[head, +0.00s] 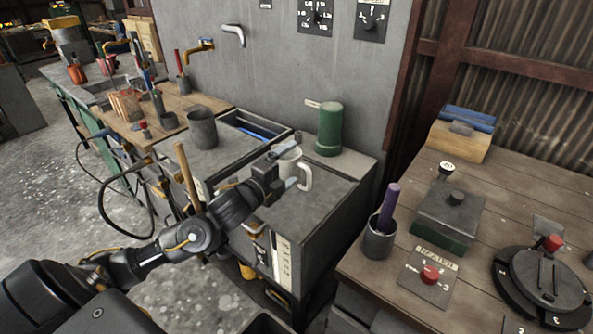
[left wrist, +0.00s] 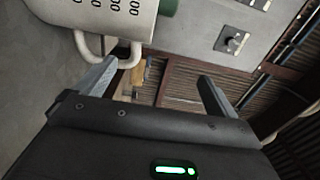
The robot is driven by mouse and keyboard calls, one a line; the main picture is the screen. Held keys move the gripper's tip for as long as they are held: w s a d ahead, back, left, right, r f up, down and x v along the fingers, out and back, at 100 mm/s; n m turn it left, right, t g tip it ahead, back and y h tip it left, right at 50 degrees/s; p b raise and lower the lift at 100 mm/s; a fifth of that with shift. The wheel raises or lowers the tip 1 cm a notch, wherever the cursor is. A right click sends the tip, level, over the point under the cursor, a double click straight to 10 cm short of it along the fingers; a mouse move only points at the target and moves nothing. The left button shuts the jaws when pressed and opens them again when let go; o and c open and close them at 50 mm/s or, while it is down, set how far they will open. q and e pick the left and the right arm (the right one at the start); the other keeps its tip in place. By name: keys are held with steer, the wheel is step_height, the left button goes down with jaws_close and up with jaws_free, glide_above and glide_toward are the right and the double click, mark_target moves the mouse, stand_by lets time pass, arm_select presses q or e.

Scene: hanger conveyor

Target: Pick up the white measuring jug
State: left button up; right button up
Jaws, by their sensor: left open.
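The white measuring jug (head: 292,160) stands upright on the grey cabinet top in the head view, its handle towards the right. My left gripper (head: 287,167) is open close to it, partly covering its front. In the left wrist view the jug (left wrist: 95,14) is at the upper left, with dark markings and its handle (left wrist: 126,60) pointing down. The left gripper (left wrist: 160,82) has its left finger near the handle, overlapping it in the picture; I cannot tell whether they touch. The space between the fingers looks mostly empty. My right gripper is not in view.
A green cylinder (head: 329,129) stands just behind and right of the jug. A grey pot (head: 202,128) and an open tray (head: 243,137) are to the left. The wooden bench (head: 395,272) at right holds a cup with a purple-handled tool (head: 388,206). The cabinet top's front right is clear.

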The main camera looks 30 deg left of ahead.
mark_target(300, 187)
arm_select(q)
steer(key=f, duration=0.7)
steer(key=shift+a+f, duration=0.3)
steer(key=shift+f, duration=0.05)
steer(key=shift+w+d, duration=0.1)
steer(key=shift+w, duration=0.4)
steer(key=w, duration=0.1)
steer(key=w+p, duration=0.1)
steer(key=w, duration=0.3)
steer(key=shift+d, duration=0.4)
steer(key=shift+w+p, duration=0.3)
steer(key=shift+w, duration=0.05)
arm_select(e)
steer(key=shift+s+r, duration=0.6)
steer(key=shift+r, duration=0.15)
